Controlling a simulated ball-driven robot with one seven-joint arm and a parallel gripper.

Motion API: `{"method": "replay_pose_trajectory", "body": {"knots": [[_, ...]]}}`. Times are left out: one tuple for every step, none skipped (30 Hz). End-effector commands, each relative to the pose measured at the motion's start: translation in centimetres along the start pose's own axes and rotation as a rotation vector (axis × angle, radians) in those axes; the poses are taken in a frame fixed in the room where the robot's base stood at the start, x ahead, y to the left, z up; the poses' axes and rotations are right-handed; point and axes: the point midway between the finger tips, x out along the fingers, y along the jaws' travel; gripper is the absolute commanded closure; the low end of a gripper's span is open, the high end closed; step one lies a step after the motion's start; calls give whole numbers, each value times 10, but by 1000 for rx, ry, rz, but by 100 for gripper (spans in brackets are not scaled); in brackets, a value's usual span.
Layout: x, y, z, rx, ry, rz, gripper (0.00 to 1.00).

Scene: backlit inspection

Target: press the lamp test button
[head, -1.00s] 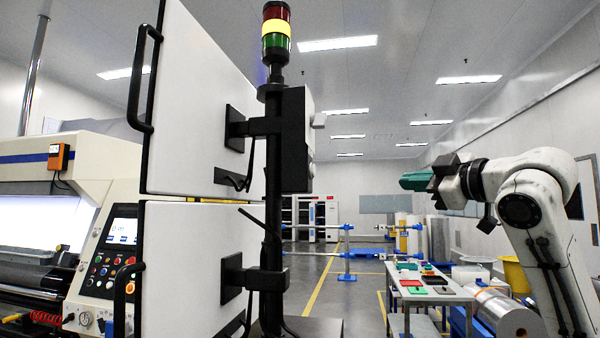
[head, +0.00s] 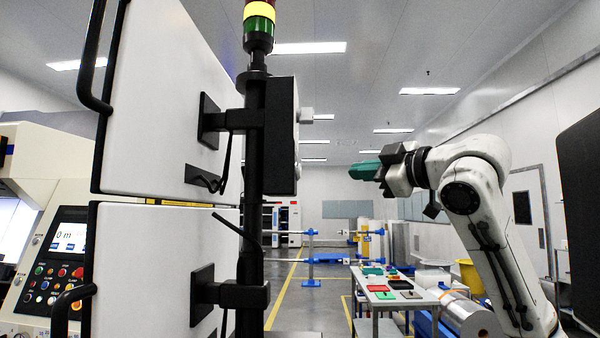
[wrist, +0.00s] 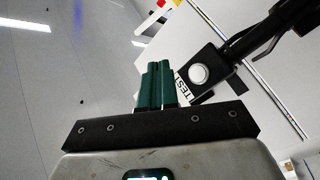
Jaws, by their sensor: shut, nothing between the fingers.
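In the wrist view a round pale button (wrist: 199,74) sits on a small black box, beside a white label (wrist: 184,90) reading TEST. My gripper (wrist: 158,86) has green fingers, closed together and empty; they show left of the button in that view, and the gap in depth cannot be told. In the head view my gripper (head: 364,170) points left toward the pole-mounted dark box (head: 284,135), with clear space between. A small pale knob (head: 306,115) sticks out of that box's right side; whether it is the same button I cannot tell.
A machine console (head: 55,265) stands at far left. A table with coloured trays (head: 385,295) stands behind my arm.

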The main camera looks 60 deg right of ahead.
Motion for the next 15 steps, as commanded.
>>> {"method": "replay_pose_trajectory", "body": {"knots": [[4, -4, -3, -1, 1, -3, 100], [7, -6, -5, -2, 1, -3, 100], [11, -9, -8, -3, 2, -3, 100], [13, -11, -10, -3, 2, -3, 100], [16, -13, -12, -3, 1, -2, 100], [20, -16, -14, -2, 1, -2, 100], [23, -18, -16, -2, 2, -3, 100], [26, -20, -19, -2, 2, -2, 100], [30, -23, -22, -2, 2, -2, 100], [32, -24, -24, -2, 2, -2, 100], [34, -26, -25, -2, 2, -1, 100], [38, -28, -28, -2, 2, -1, 100], [41, -30, -30, 0, 3, -3, 100], [43, -32, -31, 0, 3, -3, 100], [45, -34, -33, 0, 2, -2, 100]]}}
